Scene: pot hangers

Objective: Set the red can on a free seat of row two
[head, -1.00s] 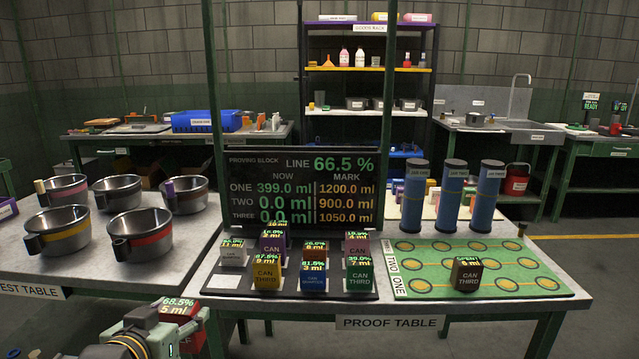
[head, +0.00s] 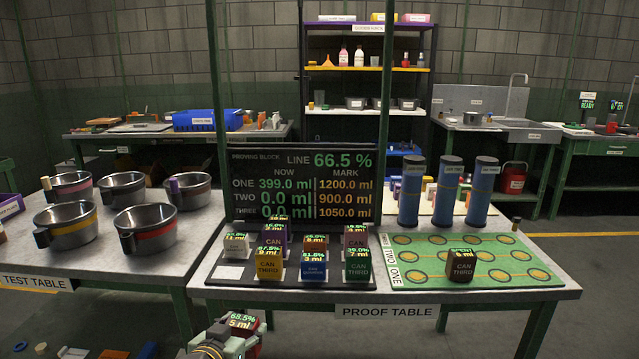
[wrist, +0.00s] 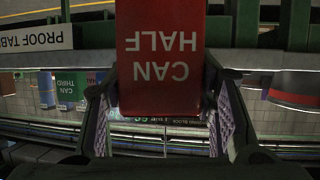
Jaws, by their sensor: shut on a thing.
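The red can (head: 240,322) is at the bottom of the head view, its lit top reading 68.5% and 5 ml. In the wrist view the red can (wrist: 160,60) fills the upper middle, its CAN HALF label upside down. My gripper (head: 230,338) is shut on it, a finger on each side, in front of the proof table (head: 300,293). The green mat (head: 425,247) on the table's right has rows ONE, TWO and THREE of yellow-ringed seats. A brown can (head: 461,266) marked SPENT stands on row one. Row two's seats (head: 490,256) look empty where visible; the brown can partly hides that row.
A dark rack (head: 220,272) of several cans stands left of the mat, below the display board (head: 300,185). Blue cylinders (head: 450,190) stand behind the mat. The test table (head: 100,262) with several pots is on the left. The mat's right side is clear.

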